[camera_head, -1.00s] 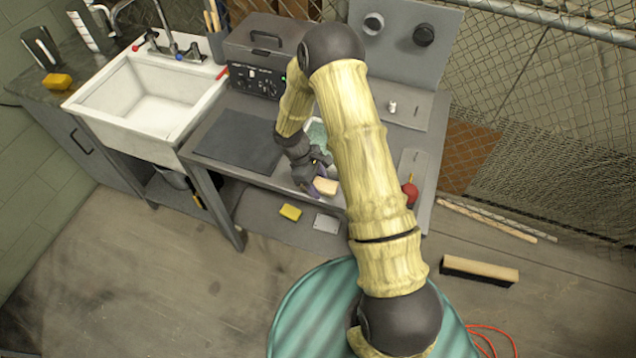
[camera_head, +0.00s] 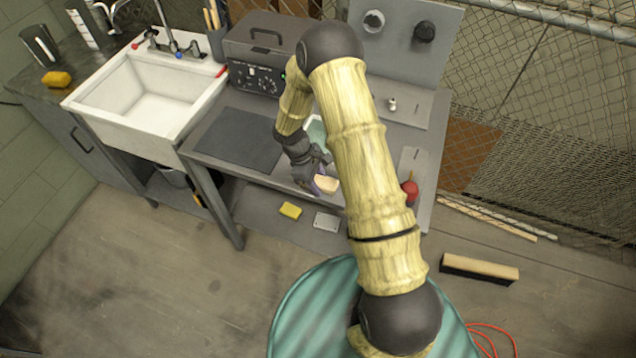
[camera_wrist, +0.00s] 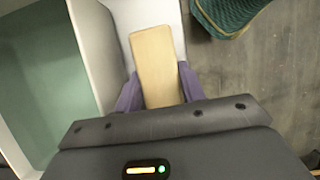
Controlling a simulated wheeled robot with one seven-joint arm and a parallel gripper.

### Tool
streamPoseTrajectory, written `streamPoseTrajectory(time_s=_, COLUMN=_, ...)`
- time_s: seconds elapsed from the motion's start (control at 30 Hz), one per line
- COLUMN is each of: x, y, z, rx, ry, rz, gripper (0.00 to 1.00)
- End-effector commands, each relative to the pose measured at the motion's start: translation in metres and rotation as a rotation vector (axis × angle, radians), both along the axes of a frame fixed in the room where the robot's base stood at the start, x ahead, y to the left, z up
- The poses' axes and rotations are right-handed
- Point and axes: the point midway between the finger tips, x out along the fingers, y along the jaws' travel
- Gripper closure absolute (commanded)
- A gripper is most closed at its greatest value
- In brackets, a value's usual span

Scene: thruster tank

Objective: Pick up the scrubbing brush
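The scrubbing brush shows as a pale wooden block (camera_wrist: 157,62) in the wrist view, and it shows small in the head view (camera_head: 327,184) at the front of the workbench. Its bristles are hidden below the block. My gripper (camera_wrist: 162,92) is at the brush, with one purple finger along each long side of the block. No gap shows between the fingers and the wood, so the gripper looks shut on it. In the head view my gripper (camera_head: 316,178) is partly hidden by my arm. I cannot tell whether the brush is lifted clear of its support.
A white-walled tray with a green inside (camera_head: 317,133) is beside my gripper. A red-bulbed object (camera_head: 410,190) is at the bench's right. A yellow sponge (camera_head: 290,210) lies on the lower shelf. A broom head (camera_head: 480,268) lies on the floor. The dark mat (camera_head: 238,138) is clear.

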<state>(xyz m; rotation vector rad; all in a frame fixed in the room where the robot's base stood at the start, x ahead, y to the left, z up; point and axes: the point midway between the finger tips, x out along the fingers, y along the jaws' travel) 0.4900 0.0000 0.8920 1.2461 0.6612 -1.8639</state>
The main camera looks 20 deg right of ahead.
Motion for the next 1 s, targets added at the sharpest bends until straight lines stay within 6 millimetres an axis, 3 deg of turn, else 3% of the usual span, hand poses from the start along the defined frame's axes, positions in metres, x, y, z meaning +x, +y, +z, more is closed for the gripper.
streamPoseTrajectory(time_s=0.03, x=0.0, y=0.0, z=0.0, rx=0.0, ry=0.0, rz=-0.001, gripper=0.75)
streamPoseTrajectory(time_s=0.1, x=0.0, y=0.0, z=0.0, rx=0.0, ry=0.0, rz=-0.001, gripper=0.84)
streamPoseTrajectory(time_s=0.53, x=0.001, y=0.0, z=0.011, rx=0.001, ry=-0.004, rz=0.0, gripper=0.84)
streamPoseTrajectory(time_s=1.0, x=0.001, y=0.0, z=0.089, rx=0.001, ry=-0.003, rz=-0.002, gripper=0.84)
